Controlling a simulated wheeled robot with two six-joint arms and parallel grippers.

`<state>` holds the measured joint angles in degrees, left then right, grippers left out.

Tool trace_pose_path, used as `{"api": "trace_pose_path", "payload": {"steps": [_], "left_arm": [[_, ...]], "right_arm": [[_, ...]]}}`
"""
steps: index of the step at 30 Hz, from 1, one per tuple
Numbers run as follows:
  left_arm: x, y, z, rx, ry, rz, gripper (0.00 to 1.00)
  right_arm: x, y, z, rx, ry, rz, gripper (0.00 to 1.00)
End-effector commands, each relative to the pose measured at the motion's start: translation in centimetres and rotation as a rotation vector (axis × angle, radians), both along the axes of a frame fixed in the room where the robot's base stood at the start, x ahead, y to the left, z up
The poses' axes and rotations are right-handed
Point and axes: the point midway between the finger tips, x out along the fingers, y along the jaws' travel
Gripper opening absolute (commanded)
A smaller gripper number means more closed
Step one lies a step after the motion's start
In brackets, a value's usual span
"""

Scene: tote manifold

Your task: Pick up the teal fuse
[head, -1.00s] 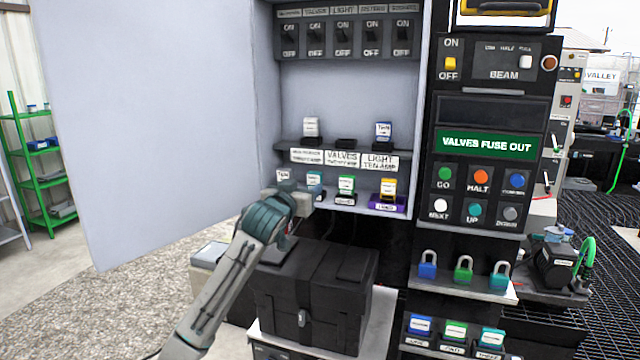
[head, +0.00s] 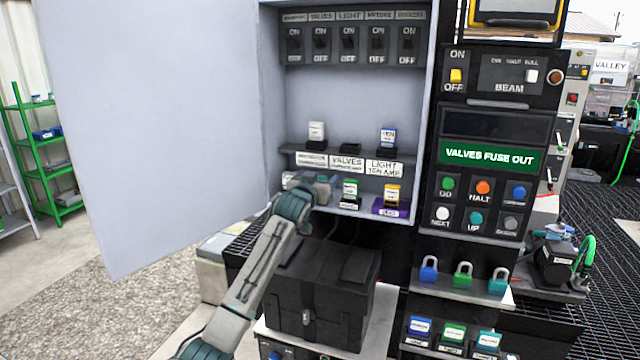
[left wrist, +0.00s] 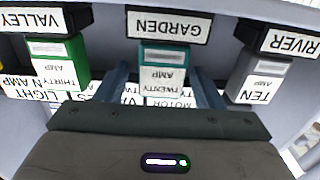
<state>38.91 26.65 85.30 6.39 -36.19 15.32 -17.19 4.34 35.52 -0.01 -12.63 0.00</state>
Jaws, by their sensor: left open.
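The teal fuse (left wrist: 164,60), labelled TWENTY AMP, stands at the GARDEN label in the left wrist view, which looks upside down. My left gripper (left wrist: 162,88) is open, with one finger on each side of the teal fuse and visible gaps between. In the head view my left gripper (head: 318,187) reaches into the cabinet's lower shelf and largely hides that fuse. Another teal fuse-like block (head: 488,341) sits in the low rack at the right. My right gripper is not in view.
A green fuse (left wrist: 62,65) and a grey fuse (left wrist: 258,78) flank the teal one. The open cabinet door (head: 160,130) stands left of my arm. A black case (head: 318,290) lies below it. The labelled upper shelf (head: 312,160) is just above.

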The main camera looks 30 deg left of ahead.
Motion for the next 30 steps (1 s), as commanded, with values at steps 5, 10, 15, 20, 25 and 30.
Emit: {"api": "trace_pose_path", "payload": {"steps": [5,10,15,20,25,30], "left_arm": [[0.0,0.0,-0.1,0.0,0.0,0.0,0.62],[0.0,0.0,-0.1,0.0,0.0,0.0,0.36],[0.0,0.0,0.0,0.0,-0.001,0.0,0.14],[0.0,0.0,0.0,0.0,-0.001,0.0,0.14],[0.0,0.0,0.3,0.001,-0.003,0.0,0.14],[0.0,0.0,1.7,0.002,-0.006,0.0,0.14]], "right_arm": [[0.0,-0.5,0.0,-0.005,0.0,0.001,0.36],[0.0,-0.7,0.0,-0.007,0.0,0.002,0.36],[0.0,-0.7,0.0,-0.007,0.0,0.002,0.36],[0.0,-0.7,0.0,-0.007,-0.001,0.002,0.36],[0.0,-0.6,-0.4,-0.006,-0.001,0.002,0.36],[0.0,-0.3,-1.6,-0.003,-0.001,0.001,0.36]]}}
